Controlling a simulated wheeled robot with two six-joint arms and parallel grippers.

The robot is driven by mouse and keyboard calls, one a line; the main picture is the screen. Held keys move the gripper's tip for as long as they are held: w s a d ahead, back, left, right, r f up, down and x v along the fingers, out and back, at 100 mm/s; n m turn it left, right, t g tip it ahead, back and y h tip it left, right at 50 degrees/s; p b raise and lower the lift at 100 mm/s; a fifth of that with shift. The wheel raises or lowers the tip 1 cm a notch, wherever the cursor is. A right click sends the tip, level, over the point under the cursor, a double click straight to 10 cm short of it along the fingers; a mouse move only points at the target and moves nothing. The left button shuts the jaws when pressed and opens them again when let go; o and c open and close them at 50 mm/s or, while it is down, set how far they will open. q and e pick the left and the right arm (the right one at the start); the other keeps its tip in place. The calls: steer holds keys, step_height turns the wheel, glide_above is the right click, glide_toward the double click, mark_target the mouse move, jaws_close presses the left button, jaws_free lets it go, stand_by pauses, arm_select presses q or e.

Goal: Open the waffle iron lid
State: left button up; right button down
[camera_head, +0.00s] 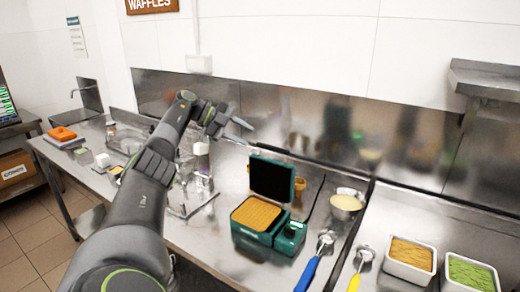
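The waffle iron (258,236) is a dark green box on the steel counter. Its lid (271,179) stands raised, roughly upright at the back, with its black inner face showing. The lower plate (256,213) shows a yellow-brown waffle surface. My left gripper (239,131) is above and to the left of the raised lid, behind it in the picture and apart from it. Its fingers look spread, with nothing between them. My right gripper is not in view.
A metal bowl of pale batter (346,203) stands right of the iron. A blue-handled ladle (314,264) and a yellow-handled one (358,272) lie in front. White tubs with brown (410,262) and green (470,275) contents are at the right. A wire stand (190,203) is left.

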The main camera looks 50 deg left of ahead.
arm_select(q)
steer(key=v, duration=0.6)
steer(key=shift+r, duration=0.2)
steer(key=shift+s+a, duration=0.1)
